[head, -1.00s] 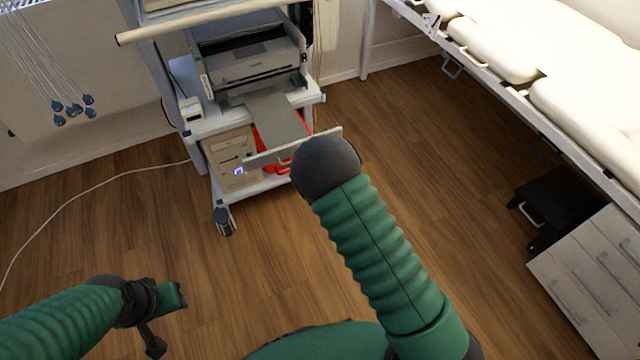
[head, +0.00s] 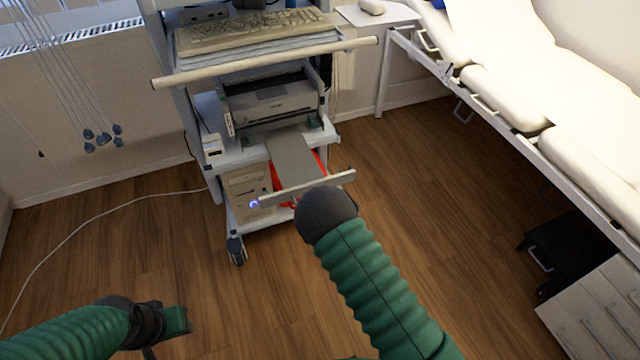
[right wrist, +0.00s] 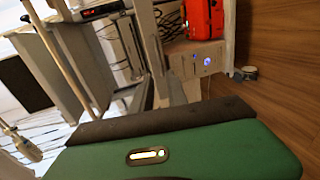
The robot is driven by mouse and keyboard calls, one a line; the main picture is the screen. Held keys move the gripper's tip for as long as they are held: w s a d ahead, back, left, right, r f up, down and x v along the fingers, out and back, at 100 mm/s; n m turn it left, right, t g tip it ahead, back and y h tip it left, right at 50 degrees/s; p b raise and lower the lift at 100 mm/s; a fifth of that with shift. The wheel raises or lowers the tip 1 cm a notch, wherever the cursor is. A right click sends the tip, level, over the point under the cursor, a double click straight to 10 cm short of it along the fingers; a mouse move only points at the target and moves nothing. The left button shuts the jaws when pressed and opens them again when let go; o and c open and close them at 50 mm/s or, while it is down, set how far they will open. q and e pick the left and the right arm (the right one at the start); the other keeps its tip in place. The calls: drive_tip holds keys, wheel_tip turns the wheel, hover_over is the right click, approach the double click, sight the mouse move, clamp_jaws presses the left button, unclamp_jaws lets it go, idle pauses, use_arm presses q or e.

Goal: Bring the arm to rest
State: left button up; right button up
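My right arm (head: 375,285) reaches in from the lower right. Its dark rounded joint (head: 327,213) is in front of the cart's pulled-out drawer (head: 325,184). In the head view my right gripper is hidden beyond this joint. The right wrist view shows a green casing (right wrist: 185,155) with a dark edge and a small light, but no fingertips. My left gripper (head: 165,338) is low at the left over bare floor, its fingers apart and nothing seen between them. Its lower finger is partly cut off by the picture edge.
A wheeled cart (head: 330,135) carries a keyboard (head: 255,30), a printer (head: 270,100) and a computer (head: 248,190). A bed (head: 590,170) and a drawer cabinet (head: 600,310) stand right. A cable (head: 100,215) crosses the floor left.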

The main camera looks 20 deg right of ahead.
drive_tip(key=s+a+r+m+g+p, duration=0.1)
drive_tip(key=s+r+m+g, duration=0.5)
drive_tip(key=m, duration=0.3)
drive_tip(key=s+r+m+g+p, duration=0.2)
drive_tip(key=s+r+m+g, duration=0.2)
drive_tip(key=s+m+g, duration=0.4)
wheel_tip(320, 180, up, 18)
drive_tip(key=w+m+t+p, duration=0.1)
drive_tip(key=w+p, duration=0.1)
drive_tip(key=p, duration=1.6)
drive_tip(key=shift+w+h, duration=0.15)
drive_tip(key=shift+h, duration=0.15)
drive_tip(key=shift+f, duration=0.1)
